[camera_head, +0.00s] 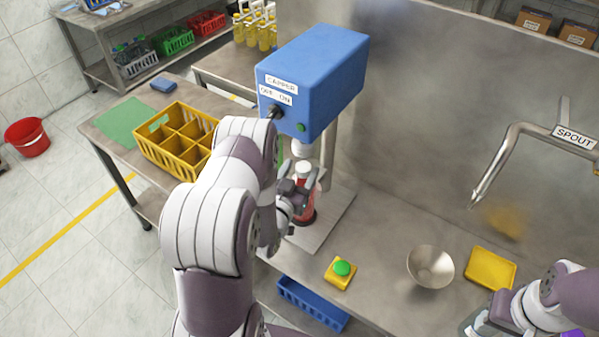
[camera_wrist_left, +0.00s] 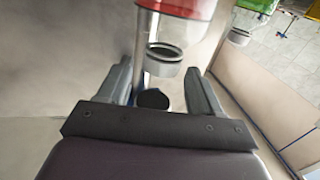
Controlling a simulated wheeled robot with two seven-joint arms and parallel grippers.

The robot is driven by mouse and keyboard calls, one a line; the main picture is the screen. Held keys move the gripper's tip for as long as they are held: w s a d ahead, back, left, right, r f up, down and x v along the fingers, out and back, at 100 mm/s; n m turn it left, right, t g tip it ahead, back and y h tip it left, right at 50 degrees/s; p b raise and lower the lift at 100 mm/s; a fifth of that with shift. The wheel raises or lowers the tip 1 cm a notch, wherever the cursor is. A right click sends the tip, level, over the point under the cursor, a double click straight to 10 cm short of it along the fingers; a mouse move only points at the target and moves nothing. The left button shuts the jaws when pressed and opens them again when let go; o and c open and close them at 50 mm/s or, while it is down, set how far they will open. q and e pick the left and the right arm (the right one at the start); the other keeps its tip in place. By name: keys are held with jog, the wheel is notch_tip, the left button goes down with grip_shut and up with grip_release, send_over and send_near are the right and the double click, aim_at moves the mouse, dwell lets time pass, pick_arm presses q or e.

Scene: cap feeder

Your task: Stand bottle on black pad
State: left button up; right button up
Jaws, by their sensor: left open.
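The bottle (camera_head: 305,214), with red liquid and a pale top, stands upright under the capper's head on the metal plate (camera_head: 326,232). A dark rim shows at its foot, but the black pad itself is mostly hidden. My left gripper (camera_head: 302,187) is open at the bottle's upper part; contact cannot be told. In the left wrist view the fingers (camera_wrist_left: 163,72) are spread apart, with a red body (camera_wrist_left: 182,8) and a grey ring-shaped part beyond them. My right gripper (camera_head: 502,318) is at the lower right edge, its fingers unclear.
The blue capper (camera_head: 318,75) rises right behind the left gripper. A yellow divided crate (camera_head: 172,112) is to the left. A green button on a yellow base (camera_head: 341,270), a metal bowl (camera_head: 430,266), a yellow tray (camera_head: 490,268) and the spout (camera_head: 490,180) are to the right.

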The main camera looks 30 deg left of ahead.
pick_arm(q)
jog(key=s+d+b, duration=0.1)
jog(key=s+b, duration=0.2)
jog(key=s, duration=0.9)
jog(key=w+d+f+m+g+h, duration=0.25)
jog(key=w+d+g, duration=0.2)
jog(key=g, duration=0.45)
jog(key=s+d+r+g, duration=0.6)
jog(key=s+g, duration=0.1)
jog(key=s, duration=0.4)
jog(key=shift+d+r+n, duration=0.2)
jog(key=shift+d+n, duration=0.1)
jog(key=shift+n, duration=0.15)
